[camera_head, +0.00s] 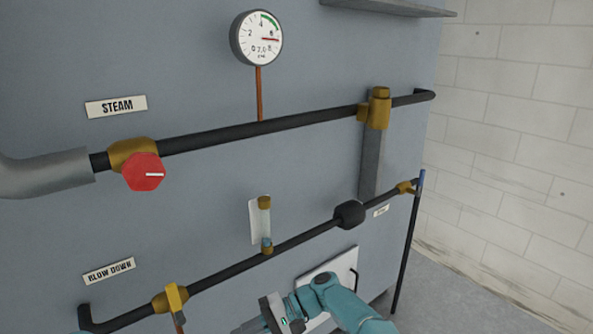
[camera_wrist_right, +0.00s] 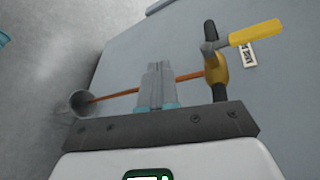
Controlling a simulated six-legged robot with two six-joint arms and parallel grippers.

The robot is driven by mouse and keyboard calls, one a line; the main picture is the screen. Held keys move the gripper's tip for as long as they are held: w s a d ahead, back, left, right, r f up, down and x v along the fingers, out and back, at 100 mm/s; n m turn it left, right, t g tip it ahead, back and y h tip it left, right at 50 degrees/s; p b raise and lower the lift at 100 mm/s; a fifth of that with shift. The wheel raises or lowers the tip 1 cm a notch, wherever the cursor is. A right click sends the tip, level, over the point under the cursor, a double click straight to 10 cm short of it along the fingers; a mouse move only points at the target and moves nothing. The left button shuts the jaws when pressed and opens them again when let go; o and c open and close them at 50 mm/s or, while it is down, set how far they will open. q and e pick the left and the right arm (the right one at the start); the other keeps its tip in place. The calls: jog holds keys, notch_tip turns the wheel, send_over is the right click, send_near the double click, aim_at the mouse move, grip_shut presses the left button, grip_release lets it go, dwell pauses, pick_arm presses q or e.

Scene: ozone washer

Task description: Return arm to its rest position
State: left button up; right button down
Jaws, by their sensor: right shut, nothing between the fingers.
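My right arm comes in at the bottom of the head view, teal and grey. Its gripper (camera_head: 240,328) is low in front of the grey panel, right of the yellow-handled blow-down valve (camera_head: 172,298). In the right wrist view the gripper's two fingers (camera_wrist_right: 156,72) are together with nothing between them. Beyond them show the yellow valve handle (camera_wrist_right: 254,33) and a copper pipe (camera_wrist_right: 185,78) ending at a grey funnel (camera_wrist_right: 82,103). The fingertips overlap the copper pipe in that view; I cannot tell how far apart they are. My left gripper is not in view.
The lower black pipe (camera_head: 290,243) runs just above my right arm. A white plate (camera_head: 343,267) is behind the arm. Open floor (camera_head: 460,290) lies right of the panel.

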jog(key=s+d+f+m+t+h+p, duration=0.2)
jog(key=s+d+f+h, duration=0.2)
jog(key=d+f, duration=0.4)
jog(key=s+d+f+m+t+h+p, duration=0.1)
jog(key=s+d+f+m+h, duration=0.15)
jog(key=s+d+f, duration=0.6)
jog(key=s+d+n+t+h+p, duration=0.1)
jog(key=s+d, duration=0.2)
jog(key=s, duration=0.4)
jog(key=s+d+n+t+h+p, duration=0.1)
jog(key=s+d+h+p, duration=0.1)
jog(key=s, duration=0.6)
jog(key=shift+d+f, duration=0.45)
jog(key=shift+d, duration=0.45)
jog(key=shift+s+h, duration=0.1)
jog(key=shift+h, duration=0.15)
